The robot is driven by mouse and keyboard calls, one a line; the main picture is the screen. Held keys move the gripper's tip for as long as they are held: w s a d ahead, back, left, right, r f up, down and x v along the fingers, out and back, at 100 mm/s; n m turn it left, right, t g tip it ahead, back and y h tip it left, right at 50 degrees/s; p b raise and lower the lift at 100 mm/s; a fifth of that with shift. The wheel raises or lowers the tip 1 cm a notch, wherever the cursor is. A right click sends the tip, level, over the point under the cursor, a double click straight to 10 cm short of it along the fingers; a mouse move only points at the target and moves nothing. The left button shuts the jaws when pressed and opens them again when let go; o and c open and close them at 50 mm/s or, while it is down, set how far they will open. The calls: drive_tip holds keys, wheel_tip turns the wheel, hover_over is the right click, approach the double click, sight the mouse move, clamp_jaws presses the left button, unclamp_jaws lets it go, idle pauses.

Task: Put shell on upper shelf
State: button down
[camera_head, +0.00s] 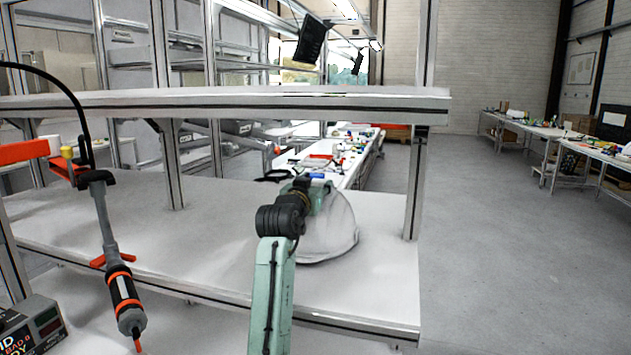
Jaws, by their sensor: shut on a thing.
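The white helmet shell (335,235) is over the right part of the lower shelf (383,285), dome up. Its rim looks at or close to the shelf surface; I cannot tell whether it touches. My gripper (312,190) is at the shell's upper left side and is shut on it. My wrist and arm hide the shell's left part and the fingertips. The upper shelf (225,102) runs across above the shell and gripper, and the part of its top that shows is bare.
An upright post (415,185) stands just right of the shell. A hanging screwdriver (122,290) with orange rings is at the left, above a small box with a display (32,325). Workbenches (560,140) stand far right. The floor at right is open.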

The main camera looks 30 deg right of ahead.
drive_tip(key=c, duration=0.9)
unclamp_jaws()
drive_tip(key=shift+f, duration=0.1)
drive_tip(key=shift+b+v, duration=2.65)
drive_tip(key=shift+v, duration=3.4)
